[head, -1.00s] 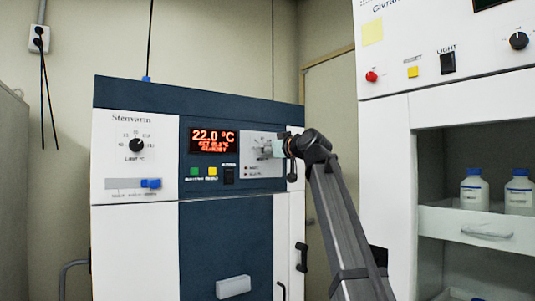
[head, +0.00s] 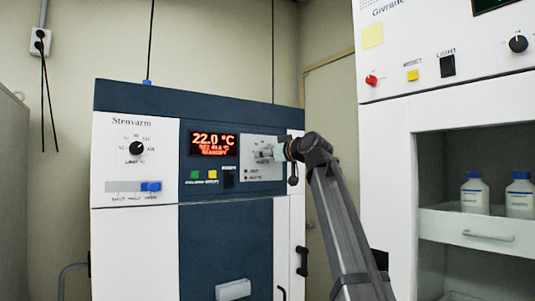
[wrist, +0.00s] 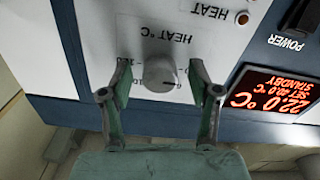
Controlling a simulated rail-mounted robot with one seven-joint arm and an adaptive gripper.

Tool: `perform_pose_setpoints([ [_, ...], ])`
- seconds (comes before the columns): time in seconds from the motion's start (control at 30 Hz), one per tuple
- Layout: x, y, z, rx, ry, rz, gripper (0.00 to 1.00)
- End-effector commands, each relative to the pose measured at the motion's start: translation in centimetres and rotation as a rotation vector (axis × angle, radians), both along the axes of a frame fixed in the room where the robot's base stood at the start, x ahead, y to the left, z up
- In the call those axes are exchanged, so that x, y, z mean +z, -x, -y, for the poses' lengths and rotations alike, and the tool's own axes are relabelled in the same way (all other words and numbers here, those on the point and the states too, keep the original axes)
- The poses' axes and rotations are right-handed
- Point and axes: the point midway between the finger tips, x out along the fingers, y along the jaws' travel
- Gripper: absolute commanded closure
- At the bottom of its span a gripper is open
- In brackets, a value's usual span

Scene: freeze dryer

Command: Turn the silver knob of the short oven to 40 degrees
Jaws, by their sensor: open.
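The short oven (head: 105,180) is a white and dark blue cabinet. Its silver knob (wrist: 160,72) sits on a pale panel marked HEAT °C, shown upside down in the wrist view. My gripper (wrist: 158,84) is open, with one green finger on each side of the knob. Gaps show between knob and fingers. In the head view, my gripper (head: 278,152) is at the panel and partly hides the knob. The red display (head: 213,144) reads 22.0 °C; in the wrist view its smaller lines appear to read SET 40.0 °C and STANDBY.
A black limit knob (head: 136,148), a blue slider (head: 151,187), green and yellow buttons and a black power switch (head: 229,178) are also on the oven front. A tall white unit (head: 385,190) with bottles in a drawer stands right of my arm.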

Motion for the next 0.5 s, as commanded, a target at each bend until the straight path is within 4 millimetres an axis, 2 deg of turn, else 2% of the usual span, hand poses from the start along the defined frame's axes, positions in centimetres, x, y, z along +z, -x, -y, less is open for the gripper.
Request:
perform_pose_setpoints([
  [0.17,-0.2,1.9,1.5,-0.002,0.0,0.001,0.38],
  [0.5,-0.1,6.8,5.6,-0.002,0.0,0.002,0.38],
])
